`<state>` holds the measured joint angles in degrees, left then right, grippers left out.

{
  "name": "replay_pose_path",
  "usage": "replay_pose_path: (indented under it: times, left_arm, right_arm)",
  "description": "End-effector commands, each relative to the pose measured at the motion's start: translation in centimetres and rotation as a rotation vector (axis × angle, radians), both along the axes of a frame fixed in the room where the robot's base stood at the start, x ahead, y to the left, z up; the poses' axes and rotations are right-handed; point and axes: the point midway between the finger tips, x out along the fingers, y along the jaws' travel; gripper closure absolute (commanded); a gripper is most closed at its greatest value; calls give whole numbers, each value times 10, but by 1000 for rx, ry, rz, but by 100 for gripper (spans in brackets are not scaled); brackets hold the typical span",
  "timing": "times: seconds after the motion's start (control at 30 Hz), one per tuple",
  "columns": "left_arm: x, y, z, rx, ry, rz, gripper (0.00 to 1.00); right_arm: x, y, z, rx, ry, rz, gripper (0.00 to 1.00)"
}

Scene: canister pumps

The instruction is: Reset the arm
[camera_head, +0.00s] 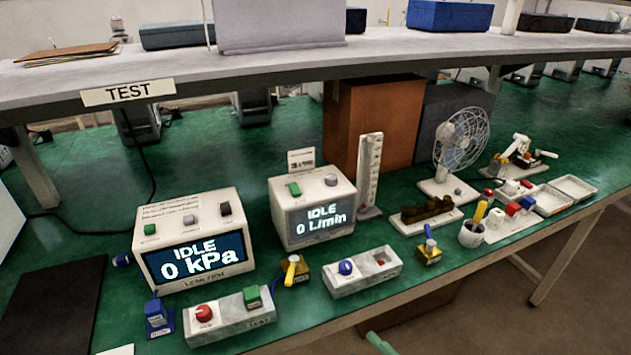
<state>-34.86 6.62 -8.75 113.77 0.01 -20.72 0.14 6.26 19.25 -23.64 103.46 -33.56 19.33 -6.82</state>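Neither of my grippers shows in the camera_head view, so I cannot see what they hold. A small white jointed device (519,148) with a yellow part stands on a base at the far right of the green bench (345,270). A leak-test box (192,240) on the left reads "IDLE 0 kPa". A second box (313,205) beside it reads "IDLE 0 L/min". In front are a grey fixture with a red knob (204,312) and green block (252,297), and another with a blue knob (347,267).
A fan (462,141), a cup of pens (473,233), a blue block (157,314), yellow-and-black pieces (428,250) and white trays (570,189) crowd the bench. A shelf (330,62) hangs above. A dark mat (55,305) is empty. A green object (380,344) is cut off below.

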Motion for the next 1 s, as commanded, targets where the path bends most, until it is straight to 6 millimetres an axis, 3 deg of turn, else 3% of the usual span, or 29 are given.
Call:
replay_pose_path:
  times: [0.17,0.27,0.4,0.6,0.73,1.0]
  left_arm:
    - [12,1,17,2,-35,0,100]
    - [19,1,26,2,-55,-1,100]
    - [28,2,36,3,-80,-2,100]
    - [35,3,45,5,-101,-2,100]
    - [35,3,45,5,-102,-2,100]
    - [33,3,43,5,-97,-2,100]
  right_arm:
    - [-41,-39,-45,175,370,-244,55]
    - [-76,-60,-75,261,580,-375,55]
    - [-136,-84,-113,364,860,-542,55]
    - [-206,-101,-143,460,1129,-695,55]
    - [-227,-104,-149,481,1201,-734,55]
    - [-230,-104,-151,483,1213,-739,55]
